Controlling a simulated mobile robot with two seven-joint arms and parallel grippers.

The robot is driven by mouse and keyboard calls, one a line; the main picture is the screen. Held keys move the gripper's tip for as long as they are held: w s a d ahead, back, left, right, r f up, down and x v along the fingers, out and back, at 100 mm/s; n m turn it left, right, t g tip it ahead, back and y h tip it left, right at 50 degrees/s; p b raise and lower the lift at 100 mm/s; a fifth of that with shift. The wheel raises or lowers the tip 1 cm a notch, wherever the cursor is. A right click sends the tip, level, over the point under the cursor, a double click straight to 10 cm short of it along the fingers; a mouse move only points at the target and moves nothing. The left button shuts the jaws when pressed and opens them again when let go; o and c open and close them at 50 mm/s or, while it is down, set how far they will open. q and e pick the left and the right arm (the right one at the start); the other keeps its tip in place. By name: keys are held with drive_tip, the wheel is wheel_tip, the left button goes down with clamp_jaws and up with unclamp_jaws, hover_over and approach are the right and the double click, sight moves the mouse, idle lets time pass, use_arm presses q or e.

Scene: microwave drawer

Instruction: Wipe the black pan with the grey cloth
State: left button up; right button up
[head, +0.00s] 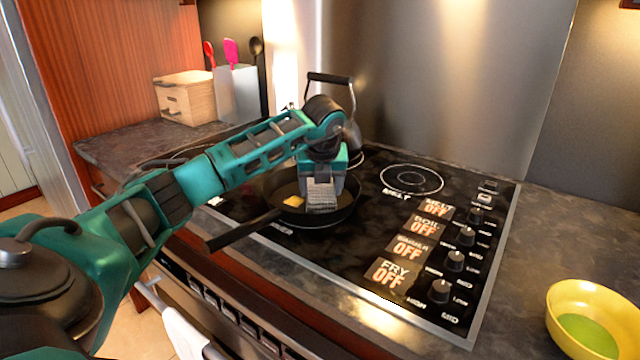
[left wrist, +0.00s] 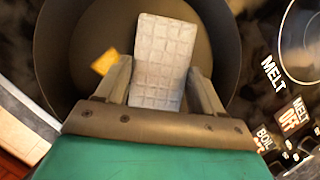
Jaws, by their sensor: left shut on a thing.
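The black pan (head: 333,216) sits on the stove, its handle pointing toward the lower left in the head view. It also shows in the left wrist view (left wrist: 60,60). My left gripper (head: 320,192) points down inside the pan, shut on the grey cloth (head: 321,198). In the left wrist view the cloth (left wrist: 160,62) stands out between the two fingers as a pale, square-patterned piece over the pan floor. A small yellow-orange piece (head: 293,201) lies in the pan beside the cloth; it also shows in the left wrist view (left wrist: 104,62). My right gripper is not in view.
The black stovetop (head: 366,246) has several knobs at right. A kettle (head: 352,135) stands behind my left gripper. A yellow bowl (head: 560,318) with green inside sits at the lower right. A wooden box (head: 186,98) and utensil holder (head: 238,92) stand at back left.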

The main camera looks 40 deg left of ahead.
use_arm(q)
drive_tip(key=shift+r, duration=0.35)
drive_tip(key=shift+s+d, duration=0.15)
drive_tip(key=shift+s, duration=1.25)
drive_tip(key=shift+f, duration=0.2)
